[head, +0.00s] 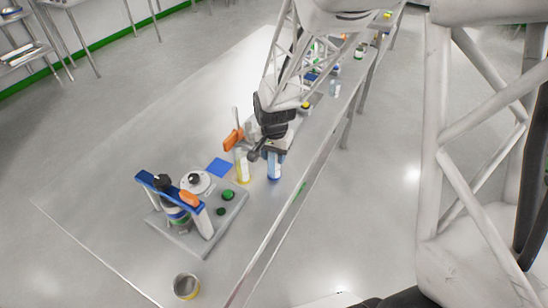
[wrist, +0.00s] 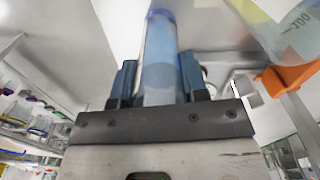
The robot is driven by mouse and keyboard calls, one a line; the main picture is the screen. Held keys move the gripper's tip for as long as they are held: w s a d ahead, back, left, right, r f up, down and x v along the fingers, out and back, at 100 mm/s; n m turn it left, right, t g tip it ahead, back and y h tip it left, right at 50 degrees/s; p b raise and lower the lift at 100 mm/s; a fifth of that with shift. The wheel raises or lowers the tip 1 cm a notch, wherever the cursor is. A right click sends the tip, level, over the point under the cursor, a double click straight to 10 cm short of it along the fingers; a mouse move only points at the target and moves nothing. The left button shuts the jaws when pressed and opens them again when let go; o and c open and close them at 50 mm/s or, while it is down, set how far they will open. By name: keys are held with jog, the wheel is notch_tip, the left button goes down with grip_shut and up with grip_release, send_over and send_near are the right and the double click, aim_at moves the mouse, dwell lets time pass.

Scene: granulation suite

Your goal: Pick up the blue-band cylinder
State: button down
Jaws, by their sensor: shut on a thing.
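The blue-band cylinder (head: 275,168) is clear with a blue tint and stands upright below my gripper (head: 274,148) at the table's right side. In the wrist view the blue cylinder (wrist: 160,55) sits between the two blue fingers of my gripper (wrist: 157,82), which are shut on it. The head view does not show clearly whether its base touches the table; my gripper hides its upper part.
A yellow-band cylinder (head: 243,168) stands close on the left, by an orange clamp (head: 233,139). A blue square (head: 220,167) lies on the table (head: 110,180). Several bottles stand farther back.

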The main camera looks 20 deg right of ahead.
jog(key=s+r, duration=0.2)
jog(key=s, duration=0.6)
jog(key=s+r, duration=0.2)
jog(key=s, duration=0.6)
jog(key=shift+r, duration=0.3)
jog(key=shift+d, duration=0.1)
dwell(0.4)
